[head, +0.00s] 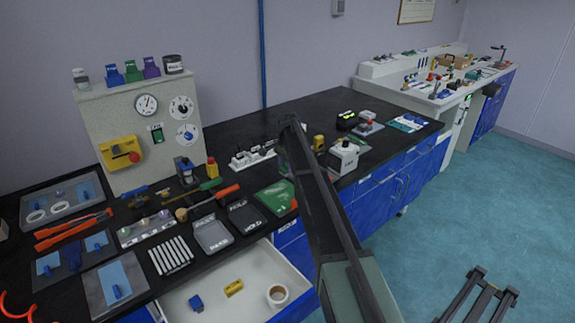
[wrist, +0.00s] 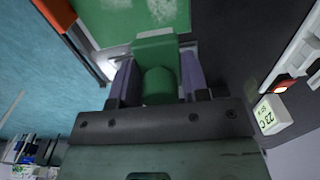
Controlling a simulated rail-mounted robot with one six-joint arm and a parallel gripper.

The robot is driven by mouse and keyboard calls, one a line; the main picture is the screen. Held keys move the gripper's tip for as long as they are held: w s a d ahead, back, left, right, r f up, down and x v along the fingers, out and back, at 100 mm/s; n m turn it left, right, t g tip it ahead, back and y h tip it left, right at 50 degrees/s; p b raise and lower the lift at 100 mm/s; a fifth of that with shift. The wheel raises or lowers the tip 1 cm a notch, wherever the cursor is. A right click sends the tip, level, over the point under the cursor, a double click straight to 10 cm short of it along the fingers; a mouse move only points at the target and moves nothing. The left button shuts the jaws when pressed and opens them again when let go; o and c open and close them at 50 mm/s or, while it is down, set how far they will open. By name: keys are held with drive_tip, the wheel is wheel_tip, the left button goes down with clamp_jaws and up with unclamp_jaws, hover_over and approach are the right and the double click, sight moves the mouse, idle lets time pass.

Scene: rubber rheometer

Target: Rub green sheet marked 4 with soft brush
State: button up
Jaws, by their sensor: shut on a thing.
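In the head view my fingers are hidden.
An open drawer (head: 178,304) sticks out below the bench front. A red-handled tool (head: 228,191) and the trays (head: 212,235) lie left of the sheet. A white boxy device (head: 343,157) stands to its right.

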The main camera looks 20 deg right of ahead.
wheel_tip(320, 180, up, 3)
drive_tip(key=p, duration=0.3)
drive_tip(key=shift+r, duration=0.1)
idle(0.3)
